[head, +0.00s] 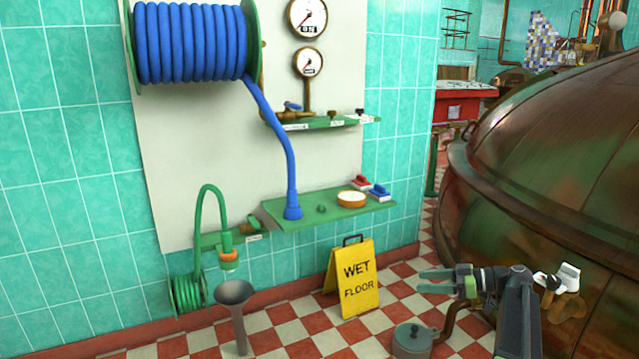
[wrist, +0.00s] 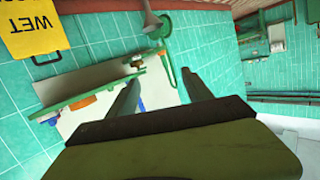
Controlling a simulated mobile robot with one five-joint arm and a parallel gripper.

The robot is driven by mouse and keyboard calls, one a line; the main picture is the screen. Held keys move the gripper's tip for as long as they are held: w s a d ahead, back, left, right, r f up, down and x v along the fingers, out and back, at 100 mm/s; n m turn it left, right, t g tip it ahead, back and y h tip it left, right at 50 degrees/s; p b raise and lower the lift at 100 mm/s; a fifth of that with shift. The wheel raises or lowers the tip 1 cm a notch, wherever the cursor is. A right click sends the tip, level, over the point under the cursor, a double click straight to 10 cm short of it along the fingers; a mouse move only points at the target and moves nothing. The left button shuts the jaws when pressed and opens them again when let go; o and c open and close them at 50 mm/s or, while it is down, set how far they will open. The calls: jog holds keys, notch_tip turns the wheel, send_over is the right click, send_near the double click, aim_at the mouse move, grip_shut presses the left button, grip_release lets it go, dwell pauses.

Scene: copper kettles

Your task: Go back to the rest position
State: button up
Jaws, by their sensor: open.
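My gripper (head: 421,281) is at the lower right of the head view, in front of the big copper kettle (head: 570,160). Its two green fingers point left and stand apart, with nothing seen between them. It is right of the yellow wet floor sign (head: 355,280) in the picture. In the wrist view my gripper (wrist: 160,76) shows its two fingers spread, with the tiled wall and a white panel behind them. The wrist picture is turned over, with the yellow sign (wrist: 30,28) at the upper left.
A green shelf (head: 300,220) on the wall bears a white-topped round dish (head: 352,199) and red and blue switches. A blue hose (head: 285,140) hangs to it. A grey funnel (head: 234,293) stands on the checkered floor. A round grey lidded vessel (head: 413,339) is below my gripper.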

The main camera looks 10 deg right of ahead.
jog(key=a+f+g+p, duration=0.15)
jog(key=a+g, duration=0.25)
jog(key=a, duration=1.3)
jog(key=s+a+f+g+h+p, duration=0.2)
jog(key=s+a, duration=0.1)
jog(key=a, duration=0.5)
jog(key=s+a+f+g+h+p, duration=0.1)
jog(key=s+a+f+h+p, duration=0.1)
jog(key=a, duration=0.5)
jog(key=s+a+f+m+g+h+p, duration=0.1)
jog(key=s+a+f+m+h, duration=0.3)
jog(key=s, duration=0.3)
jog(key=s+d+f+m+h, duration=0.1)
jog(key=s+d+m+h, duration=0.1)
jog(key=d+m+h, duration=0.45)
notch_tip(320, 180, up, 38)
jog(key=d+y+p, duration=0.1)
jog(key=d+p, duration=0.1)
jog(key=p, duration=3.6)
jog(key=shift+w+d+f+t, duration=0.15)
jog(key=shift+t, duration=0.15)
jog(key=shift+m, duration=0.25)
